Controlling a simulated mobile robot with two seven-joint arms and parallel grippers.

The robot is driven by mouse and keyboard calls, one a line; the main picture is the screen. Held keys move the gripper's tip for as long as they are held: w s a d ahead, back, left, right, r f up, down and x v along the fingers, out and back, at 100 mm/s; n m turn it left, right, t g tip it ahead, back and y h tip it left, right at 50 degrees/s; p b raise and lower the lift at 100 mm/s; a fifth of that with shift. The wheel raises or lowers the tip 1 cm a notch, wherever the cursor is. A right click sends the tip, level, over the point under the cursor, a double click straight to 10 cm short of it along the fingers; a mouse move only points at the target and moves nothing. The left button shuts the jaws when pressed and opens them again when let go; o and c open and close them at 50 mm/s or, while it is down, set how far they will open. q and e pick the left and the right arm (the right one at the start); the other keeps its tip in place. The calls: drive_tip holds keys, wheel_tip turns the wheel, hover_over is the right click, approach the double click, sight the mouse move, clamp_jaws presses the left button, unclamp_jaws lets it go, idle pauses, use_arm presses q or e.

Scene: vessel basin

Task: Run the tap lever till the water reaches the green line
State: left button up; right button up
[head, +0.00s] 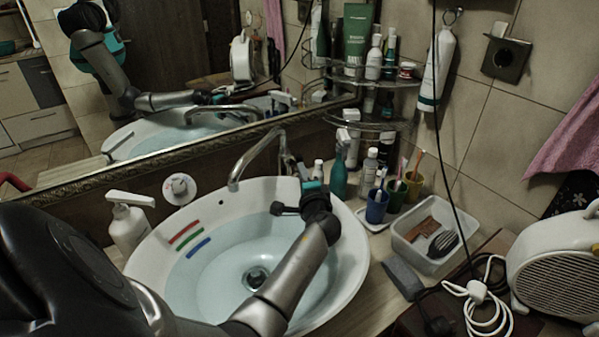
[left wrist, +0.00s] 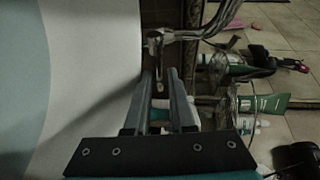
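The white basin (head: 345,262) holds pale bluish water (head: 222,268). A red line (head: 184,230), a green line (head: 187,238) and a blue line (head: 198,247) mark its left inner wall. The water's edge appears near the blue line, below the green one. The chrome tap (head: 255,152) stands at the back; no stream shows under its spout. My left gripper (head: 301,170) is behind the basin's rim by the tap's base. In the left wrist view its fingers (left wrist: 160,78) are apart, with the tap's lever (left wrist: 155,72) at their tips; contact is unclear. My right gripper is out of view.
A soap bottle (head: 128,225) stands left of the basin. Bottles, including a teal one (head: 339,175), and cups (head: 377,206) crowd the right side near a clear plastic box (head: 405,235). A white heater (head: 555,262) stands far right. A mirror (head: 150,80) hangs behind.

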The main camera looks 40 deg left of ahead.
sight(296, 167)
use_arm(q)
drive_tip(key=shift+b+x, duration=0.8)
drive_tip(key=shift+x, duration=1.5)
clamp_jaws()
